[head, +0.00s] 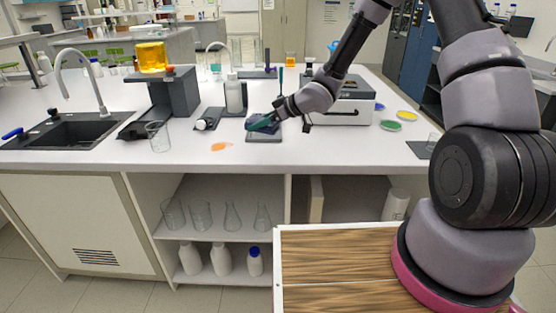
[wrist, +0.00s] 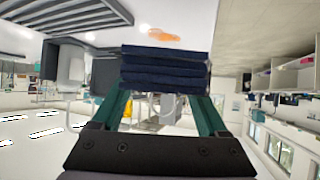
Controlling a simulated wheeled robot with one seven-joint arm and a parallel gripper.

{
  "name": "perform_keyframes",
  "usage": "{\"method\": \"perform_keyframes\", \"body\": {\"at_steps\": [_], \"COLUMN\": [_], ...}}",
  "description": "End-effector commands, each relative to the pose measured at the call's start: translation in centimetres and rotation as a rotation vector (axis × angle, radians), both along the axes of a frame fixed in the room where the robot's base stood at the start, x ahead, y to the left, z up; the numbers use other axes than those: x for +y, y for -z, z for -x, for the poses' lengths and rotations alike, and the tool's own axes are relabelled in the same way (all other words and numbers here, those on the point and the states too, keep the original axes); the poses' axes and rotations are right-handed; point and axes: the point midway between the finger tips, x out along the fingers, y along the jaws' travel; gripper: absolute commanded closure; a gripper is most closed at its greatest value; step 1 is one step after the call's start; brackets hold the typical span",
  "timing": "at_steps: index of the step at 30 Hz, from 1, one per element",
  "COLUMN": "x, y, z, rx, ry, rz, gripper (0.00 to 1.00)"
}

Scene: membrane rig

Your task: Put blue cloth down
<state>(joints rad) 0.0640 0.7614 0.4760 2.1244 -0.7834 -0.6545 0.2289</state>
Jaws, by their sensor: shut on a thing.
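The blue cloth (wrist: 165,66), a dark navy folded stack of several layers, sits between the teal fingers of my gripper (wrist: 164,86) in the wrist view. In the head view my gripper (head: 262,123) is over the counter, low above a dark flat pad (head: 266,138). The blue cloth (head: 257,116) shows there only as a small dark patch at the fingers. I cannot tell whether its underside touches the pad.
An orange patch (head: 221,146) lies on the white counter (head: 330,150) left of the pad. A boxy instrument (head: 340,100) is at the right, beside yellow and green dishes (head: 391,125).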

Motion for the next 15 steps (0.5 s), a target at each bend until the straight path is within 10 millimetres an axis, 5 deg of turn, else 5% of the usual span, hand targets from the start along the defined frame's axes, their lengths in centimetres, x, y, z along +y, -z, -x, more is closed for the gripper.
{"method": "perform_keyframes", "body": {"at_steps": [15], "x": [-1.0], "y": [6.0], "z": [0.3], "rx": [0.004], "ry": [0.006], "rz": [-0.002], "gripper": [0.86]}}
